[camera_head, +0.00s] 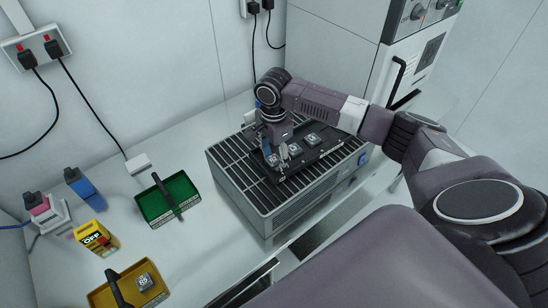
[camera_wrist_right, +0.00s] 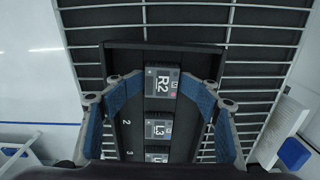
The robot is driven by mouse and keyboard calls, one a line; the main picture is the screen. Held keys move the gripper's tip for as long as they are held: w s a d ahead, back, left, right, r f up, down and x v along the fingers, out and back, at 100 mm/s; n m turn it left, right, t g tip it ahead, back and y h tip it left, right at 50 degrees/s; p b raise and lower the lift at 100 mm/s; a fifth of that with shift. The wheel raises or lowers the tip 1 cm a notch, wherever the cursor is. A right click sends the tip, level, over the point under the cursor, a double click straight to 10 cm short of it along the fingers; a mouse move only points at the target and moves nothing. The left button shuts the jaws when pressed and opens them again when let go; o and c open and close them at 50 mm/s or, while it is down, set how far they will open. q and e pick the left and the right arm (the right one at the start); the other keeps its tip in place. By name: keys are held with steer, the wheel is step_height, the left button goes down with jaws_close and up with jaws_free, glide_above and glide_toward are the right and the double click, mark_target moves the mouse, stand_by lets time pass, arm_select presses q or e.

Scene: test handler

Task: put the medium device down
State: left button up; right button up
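My right gripper (camera_head: 276,157) is above the left end of a black tray (camera_head: 328,151) on the slatted top of the test handler (camera_head: 236,184). In the right wrist view its blue-lined fingers (camera_wrist_right: 162,88) are spread apart, with nothing gripped. A small grey-black device marked R2 (camera_wrist_right: 162,83) lies in the tray between them, apart from both. A device marked L3 (camera_wrist_right: 158,128) and a third device (camera_wrist_right: 157,157), its label partly cut off, lie in line with it. I cannot tell which is the medium device. My left gripper is not in view.
A green bin (camera_head: 168,201) and a yellow bin (camera_head: 105,295) holding a device (camera_head: 143,281) stand on the white table left of the handler. The table between the green bin and handler is clear.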

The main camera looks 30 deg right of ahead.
mark_target(273, 160)
step_height(273, 160, up, 13)
steer(key=b, duration=0.4)
